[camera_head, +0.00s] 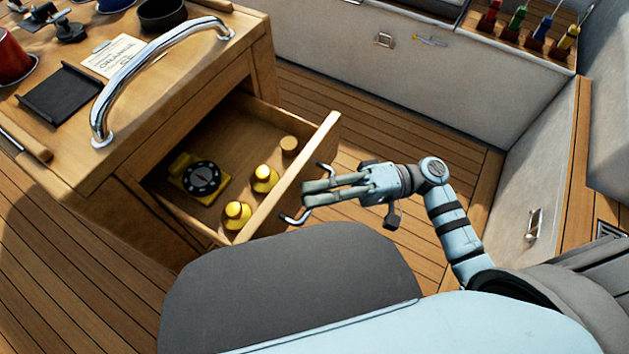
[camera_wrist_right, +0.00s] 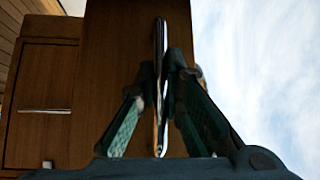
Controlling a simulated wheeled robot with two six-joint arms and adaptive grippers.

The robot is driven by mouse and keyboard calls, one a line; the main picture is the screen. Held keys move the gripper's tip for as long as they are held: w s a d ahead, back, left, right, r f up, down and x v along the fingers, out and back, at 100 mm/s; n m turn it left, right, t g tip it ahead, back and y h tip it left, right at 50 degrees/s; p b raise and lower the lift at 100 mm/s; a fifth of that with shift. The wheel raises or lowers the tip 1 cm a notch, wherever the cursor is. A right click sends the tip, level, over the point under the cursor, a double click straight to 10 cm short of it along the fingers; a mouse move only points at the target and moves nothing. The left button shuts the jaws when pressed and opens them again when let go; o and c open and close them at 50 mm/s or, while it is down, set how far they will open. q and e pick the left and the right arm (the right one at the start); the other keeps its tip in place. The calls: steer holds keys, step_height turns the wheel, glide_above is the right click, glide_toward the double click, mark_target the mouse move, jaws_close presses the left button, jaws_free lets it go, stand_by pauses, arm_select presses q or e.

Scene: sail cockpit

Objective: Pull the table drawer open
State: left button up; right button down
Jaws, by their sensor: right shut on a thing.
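The wooden table drawer (camera_head: 290,178) is pulled out from the table (camera_head: 70,165), and its inside shows in the head view. It holds a yellow device with a black dial (camera_head: 200,176), two small yellow objects and a small wooden round piece. My right gripper (camera_head: 306,193) is at the drawer front, shut on the metal drawer handle (camera_head: 293,218). In the right wrist view the handle (camera_wrist_right: 160,60) runs upright between the fingers of the right gripper (camera_wrist_right: 165,85). My left gripper is not in view.
A chrome grab rail (camera_head: 160,70) arches over the table top. A black tray (camera_head: 60,95), a card, a dark bowl and a red mug stand there. A rack with several coloured-handled tools (camera_head: 530,30) is at the back right. Bare plank floor (camera_head: 375,125) lies beyond the drawer.

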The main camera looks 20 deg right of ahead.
steer(key=shift+s+d, duration=0.15)
steer(key=c, duration=1.7)
jaws_free()
steer(key=d, duration=0.4)
steer(key=d+f, duration=0.1)
steer(key=d, duration=0.7)
steer(key=shift+f, duration=0.3)
